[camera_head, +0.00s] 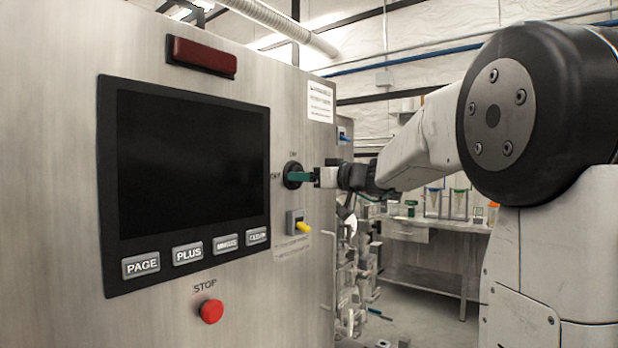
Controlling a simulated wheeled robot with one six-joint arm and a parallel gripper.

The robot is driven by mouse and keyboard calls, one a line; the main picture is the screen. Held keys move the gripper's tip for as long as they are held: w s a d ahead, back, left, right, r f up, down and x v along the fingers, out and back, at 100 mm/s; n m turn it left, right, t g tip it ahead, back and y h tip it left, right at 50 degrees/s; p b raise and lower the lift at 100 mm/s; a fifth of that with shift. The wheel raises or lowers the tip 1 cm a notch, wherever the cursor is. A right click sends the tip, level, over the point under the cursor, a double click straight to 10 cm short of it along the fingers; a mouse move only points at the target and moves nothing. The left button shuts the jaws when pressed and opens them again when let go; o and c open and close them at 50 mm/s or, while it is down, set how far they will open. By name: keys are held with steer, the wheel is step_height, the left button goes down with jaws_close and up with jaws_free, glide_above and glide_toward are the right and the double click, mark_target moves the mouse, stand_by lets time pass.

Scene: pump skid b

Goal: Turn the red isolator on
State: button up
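A rotary switch (291,182) with a round dark base sits on the steel cabinet face, right of the screen. "ON" is marked above it and "OFF" at its left. A teal bar (301,176) lies level across it; I cannot tell whether this is the switch handle or part of my fingers. I see no red on this switch. My gripper (314,177) is right at the switch, reaching in from the right. Its fingertips are too small to tell whether they are open or shut, or whether they touch the handle.
A red STOP button (211,311) sits low on the cabinet (60,200). A yellow-handled switch (302,227) is just below the rotary switch. A dark screen (190,165) with buttons is at left, and a red lamp (203,57) above it. A bench (436,280) stands behind.

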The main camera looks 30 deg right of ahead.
steer(key=c, duration=0.4)
steer(key=shift+m, duration=0.4)
steer(key=shift+d+r+m, duration=0.1)
steer(key=shift+m, duration=4.2)
steer(key=shift+d+r+m, duration=0.1)
steer(key=shift+m, duration=4.2)
steer(key=o, duration=1)
